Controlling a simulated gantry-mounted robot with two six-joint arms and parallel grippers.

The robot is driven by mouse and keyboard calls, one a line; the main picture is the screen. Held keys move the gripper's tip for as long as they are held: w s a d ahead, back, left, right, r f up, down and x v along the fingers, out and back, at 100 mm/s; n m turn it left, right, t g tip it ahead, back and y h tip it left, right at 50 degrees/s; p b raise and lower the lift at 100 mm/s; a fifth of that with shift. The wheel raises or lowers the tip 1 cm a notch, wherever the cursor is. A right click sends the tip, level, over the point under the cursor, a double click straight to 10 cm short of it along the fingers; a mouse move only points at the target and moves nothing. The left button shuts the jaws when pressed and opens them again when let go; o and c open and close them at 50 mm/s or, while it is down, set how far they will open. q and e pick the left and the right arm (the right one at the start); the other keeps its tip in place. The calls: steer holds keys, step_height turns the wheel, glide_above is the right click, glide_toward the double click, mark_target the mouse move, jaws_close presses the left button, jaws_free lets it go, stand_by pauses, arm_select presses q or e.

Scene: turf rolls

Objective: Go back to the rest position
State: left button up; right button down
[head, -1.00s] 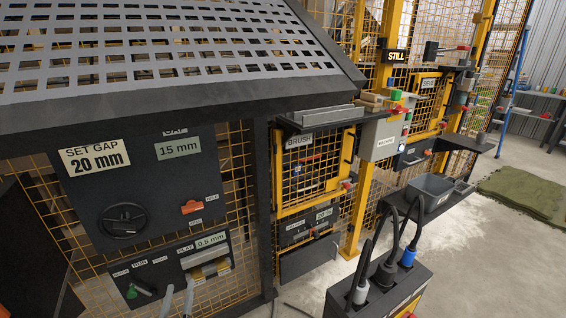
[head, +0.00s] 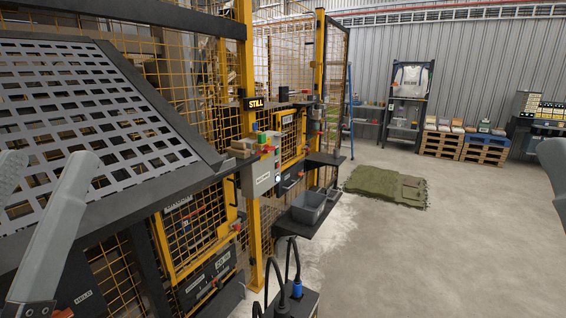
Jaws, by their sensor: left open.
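My left gripper (head: 49,163) is in the head view at the left edge, close to the camera. Its two pale grey fingers are apart, with nothing held between them. It appears in front of the slotted metal guard and the dark machine frame. A pale grey part of my right arm (head: 554,168) shows at the right edge. Its jaws cannot be made out.
The slotted guard (head: 85,110) and yellow mesh fence fill the left. A grey bin (head: 309,207) sits on a dark shelf. A black box with cables (head: 290,300) stands at the bottom. A green turf piece (head: 385,187) lies on the otherwise open floor.

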arm_select(q)
step_height(320, 180, up, 44)
steer(key=s+p, duration=0.2)
steer(key=p, duration=3.7)
arm_select(e)
step_height(320, 180, up, 43)
arm_select(q)
step_height(320, 180, down, 61)
steer(key=b, duration=6.1)
steer(key=shift+d+t+h, duration=0.3)
steer(key=shift+t, duration=0.1)
arm_select(e)
step_height(320, 180, down, 61)
steer(key=shift+f, duration=0.2)
arm_select(q)
steer(key=shift+s+r, duration=0.1)
